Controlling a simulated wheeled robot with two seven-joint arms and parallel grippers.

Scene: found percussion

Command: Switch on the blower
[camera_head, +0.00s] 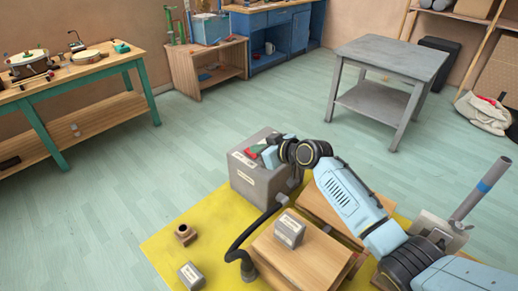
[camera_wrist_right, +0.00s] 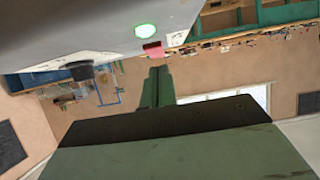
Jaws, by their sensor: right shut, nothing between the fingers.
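The blower appears to be the large grey box (camera_head: 257,187) with a label on its side, standing on the yellow mat. A red part (camera_head: 250,153) sits on its top; a pinkish-red piece (camera_wrist_right: 153,50), likely the same switch, shows in the right wrist view. Close by it, a green oval light (camera_wrist_right: 145,31) glows on the grey casing. My right gripper (camera_head: 262,149) is shut and empty at the box's top, its dark green fingers right beside the red part. I cannot tell whether they touch. My left gripper is not in view.
A black hose (camera_head: 239,242) curves down beside the blower. Wooden boxes (camera_head: 292,258) stand to its right, one bearing a small grey box (camera_head: 290,229). Another grey box (camera_head: 191,276) and a brown piece (camera_head: 185,234) lie on the yellow mat (camera_head: 165,250). Floor to the left is clear.

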